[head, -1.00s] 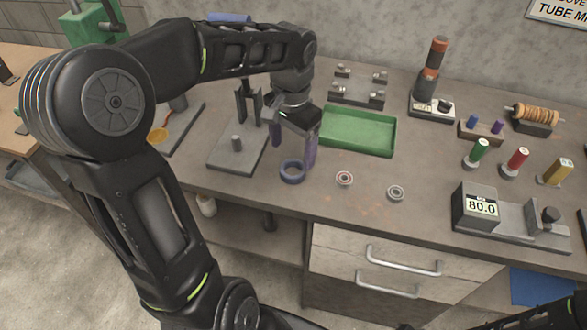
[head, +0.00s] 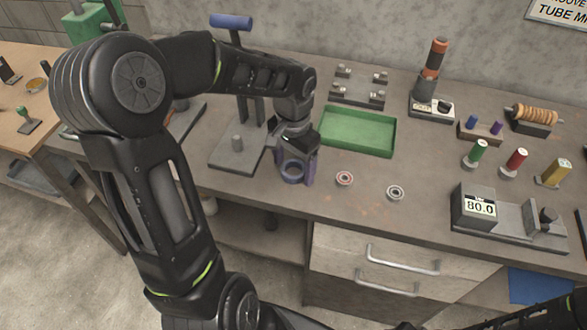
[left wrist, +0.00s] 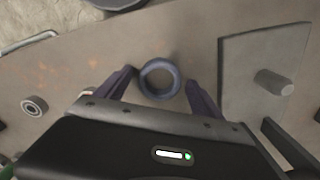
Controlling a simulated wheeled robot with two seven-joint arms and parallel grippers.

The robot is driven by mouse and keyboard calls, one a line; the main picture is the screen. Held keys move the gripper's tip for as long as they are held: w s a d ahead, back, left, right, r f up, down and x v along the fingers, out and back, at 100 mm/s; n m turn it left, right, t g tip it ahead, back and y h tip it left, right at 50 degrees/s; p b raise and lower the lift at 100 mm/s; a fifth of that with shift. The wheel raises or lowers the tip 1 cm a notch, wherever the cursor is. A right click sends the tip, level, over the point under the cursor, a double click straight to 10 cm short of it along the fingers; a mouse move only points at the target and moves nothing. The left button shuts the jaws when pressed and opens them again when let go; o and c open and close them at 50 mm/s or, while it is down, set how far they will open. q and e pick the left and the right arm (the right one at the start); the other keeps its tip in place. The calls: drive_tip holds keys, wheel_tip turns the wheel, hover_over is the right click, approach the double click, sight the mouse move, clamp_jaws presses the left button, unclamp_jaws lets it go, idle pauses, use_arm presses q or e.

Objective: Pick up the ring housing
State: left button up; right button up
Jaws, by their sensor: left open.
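The ring housing, a dark blue-purple ring (head: 292,181), lies flat on the grey workbench near its front edge. My left gripper (head: 296,170) is over it, pointing down, with its purple fingers on either side of the ring. The left wrist view shows the ring (left wrist: 160,94) between the two fingers of the left gripper (left wrist: 160,82), with a gap on each side. The jaws are open, and the ring rests on the bench. My right gripper does not show.
A press-like stand with a grey base plate (head: 228,159) is just left of the ring. A green tray (head: 355,149) lies behind to the right. Two small bearings (head: 344,178) (head: 395,192) lie to the right. A gauge reading 80.0 (head: 480,207) stands farther right.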

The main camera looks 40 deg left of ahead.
use_arm(q)
drive_tip(key=shift+c, duration=0.4)
clamp_jaws()
idle(0.8)
